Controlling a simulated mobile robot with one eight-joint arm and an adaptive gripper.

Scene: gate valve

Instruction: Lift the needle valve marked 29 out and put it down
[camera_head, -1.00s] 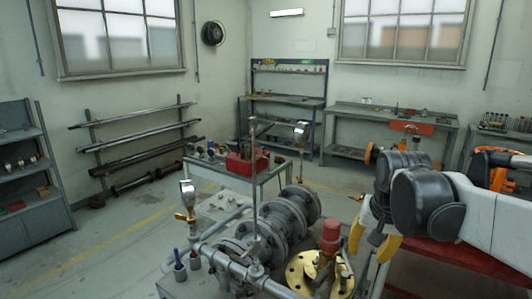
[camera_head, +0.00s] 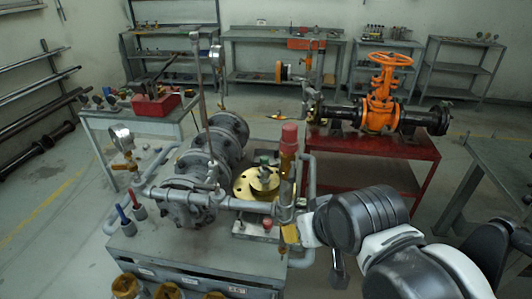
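No number 29 is legible, so I cannot tell which part is the needle valve. A grey flanged pipe assembly (camera_head: 185,200) lies on the grey bench. Beside it are a brass round flange (camera_head: 243,190) and an upright brass-coloured piece with a red cap (camera_head: 289,133). A pressure gauge (camera_head: 121,138) stands on a small yellow-bodied fitting at the left of the pipework. My gripper (camera_head: 288,222) is at the end of my dark and white arm, close to the red-capped piece. Yellow shows there, but its fingers are not clear and I cannot tell whether they touch anything.
A red table (camera_head: 400,180) at the right back carries an orange gate valve (camera_head: 383,92). A red toolbox (camera_head: 155,103) sits on a small table at the left. Tall thin rods rise from the pipework. Several amber-topped items (camera_head: 168,291) stand at the bottom edge.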

